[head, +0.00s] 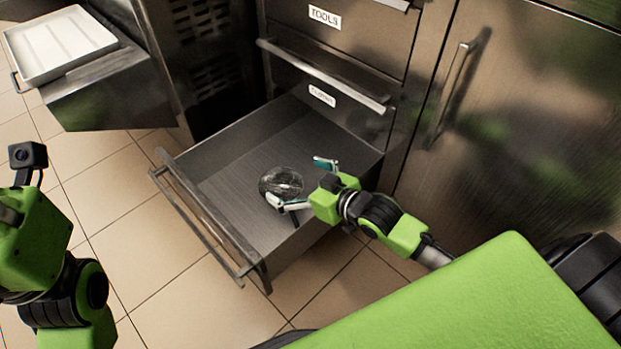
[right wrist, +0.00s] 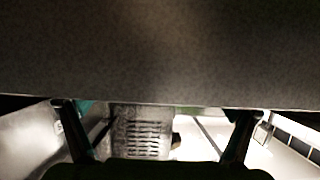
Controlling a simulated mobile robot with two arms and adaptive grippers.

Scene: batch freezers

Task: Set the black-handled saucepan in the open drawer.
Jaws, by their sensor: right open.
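The saucepan (head: 281,181) is a small, shiny round pan inside the open drawer (head: 228,180), towards the drawer's right side. A short dark part, perhaps its handle, shows beneath a finger of my right gripper (head: 297,182). That gripper is inside the drawer beside the pan, its fingers spread apart. The fingers also show apart in the right wrist view (right wrist: 158,128), where a dark grey surface fills the upper half; I cannot tell what it is. My left arm is at the left edge of the head view, its fingers out of sight.
The drawer front with its bar handle (head: 200,225) juts out over the tiled floor (head: 110,200). A closed drawer labelled TOOLS (head: 340,40) is above. A white tray (head: 58,45) rests at upper left. A closed steel door (head: 530,130) stands right.

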